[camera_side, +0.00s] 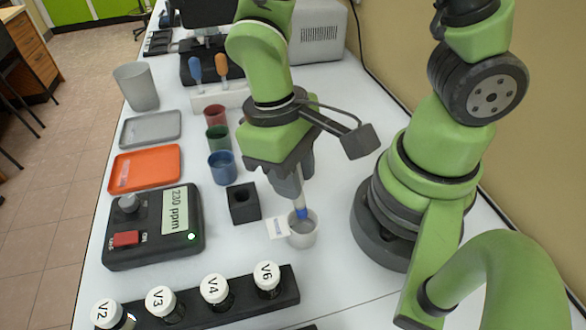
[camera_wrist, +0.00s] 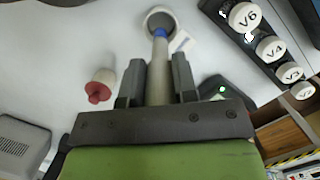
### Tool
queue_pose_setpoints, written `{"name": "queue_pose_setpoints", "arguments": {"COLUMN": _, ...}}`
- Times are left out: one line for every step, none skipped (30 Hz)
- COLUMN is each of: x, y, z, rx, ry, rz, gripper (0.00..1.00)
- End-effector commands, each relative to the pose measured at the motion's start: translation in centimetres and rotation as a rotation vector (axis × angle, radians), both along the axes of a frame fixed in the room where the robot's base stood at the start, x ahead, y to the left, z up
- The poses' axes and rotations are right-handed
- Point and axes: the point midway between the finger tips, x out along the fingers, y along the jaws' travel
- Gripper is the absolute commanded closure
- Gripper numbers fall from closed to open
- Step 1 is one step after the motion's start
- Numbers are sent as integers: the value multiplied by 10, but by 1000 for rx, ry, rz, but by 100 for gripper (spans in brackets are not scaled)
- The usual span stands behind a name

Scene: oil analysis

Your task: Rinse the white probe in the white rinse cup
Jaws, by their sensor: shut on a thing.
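My gripper (camera_side: 290,172) is shut on the white probe (camera_side: 298,188), which points down with a blue band near its lower end. The white rinse cup (camera_side: 302,238) stands on the table directly below. The probe's lower end is at the cup's mouth and looks to be inside it; how deep the tip sits is hidden. In the wrist view my gripper (camera_wrist: 158,82) has a finger on each side of the probe (camera_wrist: 160,62), and the cup (camera_wrist: 160,12) shows at its far end.
A black block with a hole (camera_side: 243,212) stands left of the cup, beside a small white label (camera_side: 277,228). A meter (camera_side: 155,235) reads 230 ppm. A black rack (camera_side: 290,287) holds capped vials in front. A red-topped white container (camera_wrist: 101,84) shows in the wrist view.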

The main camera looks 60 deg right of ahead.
Motion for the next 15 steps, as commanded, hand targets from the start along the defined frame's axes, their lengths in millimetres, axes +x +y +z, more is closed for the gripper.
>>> {"name": "queue_pose_setpoints", "arguments": {"x": 0, "y": 0, "z": 0, "rx": 0, "ry": 0, "rz": 0, "gripper": 96}}
{"name": "queue_pose_setpoints", "arguments": {"x": 0, "y": 0, "z": 0, "rx": 0, "ry": 0, "rz": 0, "gripper": 96}}
{"name": "queue_pose_setpoints", "arguments": {"x": 0, "y": 0, "z": 0, "rx": 0, "ry": 0, "rz": 0, "gripper": 96}}
{"name": "queue_pose_setpoints", "arguments": {"x": 0, "y": 0, "z": 0, "rx": 0, "ry": 0, "rz": 0, "gripper": 96}}
{"name": "queue_pose_setpoints", "arguments": {"x": 0, "y": 0, "z": -1, "rx": 0, "ry": 1, "rz": 0, "gripper": 96}}
{"name": "queue_pose_setpoints", "arguments": {"x": 0, "y": 0, "z": -1, "rx": 0, "ry": 1, "rz": 0, "gripper": 96}}
{"name": "queue_pose_setpoints", "arguments": {"x": 0, "y": 0, "z": -2, "rx": 0, "ry": 2, "rz": 0, "gripper": 96}}
{"name": "queue_pose_setpoints", "arguments": {"x": 0, "y": 0, "z": -3, "rx": 0, "ry": 2, "rz": 1, "gripper": 96}}
{"name": "queue_pose_setpoints", "arguments": {"x": 0, "y": 0, "z": -5, "rx": 0, "ry": 2, "rz": 1, "gripper": 96}}
{"name": "queue_pose_setpoints", "arguments": {"x": 0, "y": 0, "z": -5, "rx": 0, "ry": 2, "rz": 1, "gripper": 96}}
{"name": "queue_pose_setpoints", "arguments": {"x": 0, "y": 0, "z": -6, "rx": 0, "ry": 2, "rz": 1, "gripper": 96}}
{"name": "queue_pose_setpoints", "arguments": {"x": 0, "y": 0, "z": -8, "rx": 1, "ry": 3, "rz": 0, "gripper": 96}}
{"name": "queue_pose_setpoints", "arguments": {"x": 0, "y": 0, "z": -9, "rx": 1, "ry": 3, "rz": 0, "gripper": 96}}
{"name": "queue_pose_setpoints", "arguments": {"x": 0, "y": 0, "z": -10, "rx": 1, "ry": 3, "rz": 0, "gripper": 96}}
{"name": "queue_pose_setpoints", "arguments": {"x": 0, "y": 0, "z": -11, "rx": 1, "ry": 3, "rz": 0, "gripper": 96}}
